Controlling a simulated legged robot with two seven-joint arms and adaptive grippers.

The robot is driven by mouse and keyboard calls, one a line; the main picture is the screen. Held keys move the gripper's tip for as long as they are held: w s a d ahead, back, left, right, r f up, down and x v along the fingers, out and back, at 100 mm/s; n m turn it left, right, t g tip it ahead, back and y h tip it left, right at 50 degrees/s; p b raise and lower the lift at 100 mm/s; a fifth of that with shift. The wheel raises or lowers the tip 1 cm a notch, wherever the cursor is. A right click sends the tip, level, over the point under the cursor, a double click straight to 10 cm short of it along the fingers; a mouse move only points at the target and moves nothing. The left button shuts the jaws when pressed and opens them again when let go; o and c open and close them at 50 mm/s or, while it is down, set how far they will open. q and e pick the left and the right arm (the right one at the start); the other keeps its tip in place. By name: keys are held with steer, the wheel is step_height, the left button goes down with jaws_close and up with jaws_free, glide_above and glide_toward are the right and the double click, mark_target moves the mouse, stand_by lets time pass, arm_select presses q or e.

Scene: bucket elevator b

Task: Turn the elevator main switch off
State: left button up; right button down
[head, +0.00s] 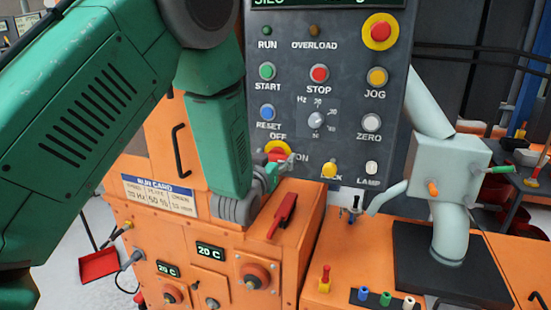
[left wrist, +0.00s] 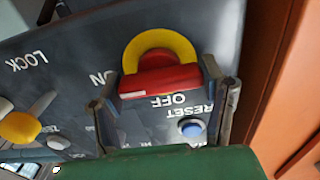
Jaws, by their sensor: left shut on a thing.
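The main switch (head: 277,146) is a red handle on a yellow ring at the lower left of the grey control panel. OFF is printed above it and ON to its right. My left gripper (head: 276,170) reaches it from the lower left and partly covers it. In the left wrist view the red handle (left wrist: 160,82) lies between the two fingers of the left gripper (left wrist: 165,105), with the yellow ring (left wrist: 160,42) behind. The fingers are shut on the handle's two ends. I cannot tell surely which mark the handle points to. My right gripper is not in view.
The grey panel (head: 338,85) carries several buttons, a dial and a yellow lock knob (head: 329,170) right of the switch. An orange cabinet (head: 230,240) with a red lever (head: 284,214) stands below. A pale grey pipe and box (head: 447,170) stand at right.

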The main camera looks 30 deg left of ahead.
arm_select(q)
steer(key=n+b, duration=0.1)
steer(key=n, duration=0.3)
steer(key=shift+a, duration=0.1)
steer(key=n+b, duration=0.1)
steer(key=n, duration=0.3)
steer(key=shift+n, duration=0.3)
steer(key=n+b, duration=0.1)
steer(key=n, duration=0.1)
steer(key=n+b, duration=0.1)
steer(key=n, duration=0.1)
steer(key=shift+a+f+n, duration=0.1)
steer(key=shift+f+n, duration=0.1)
steer(key=shift+n, duration=0.1)
steer(key=n+b, duration=0.2)
steer(key=n, duration=0.2)
steer(key=shift+s+n, duration=0.1)
steer(key=shift+n, duration=0.2)
steer(key=shift+f+b, duration=0.1)
steer(key=shift+b, duration=0.25)
steer(key=o, duration=1.1)
steer(key=shift+a, duration=0.15)
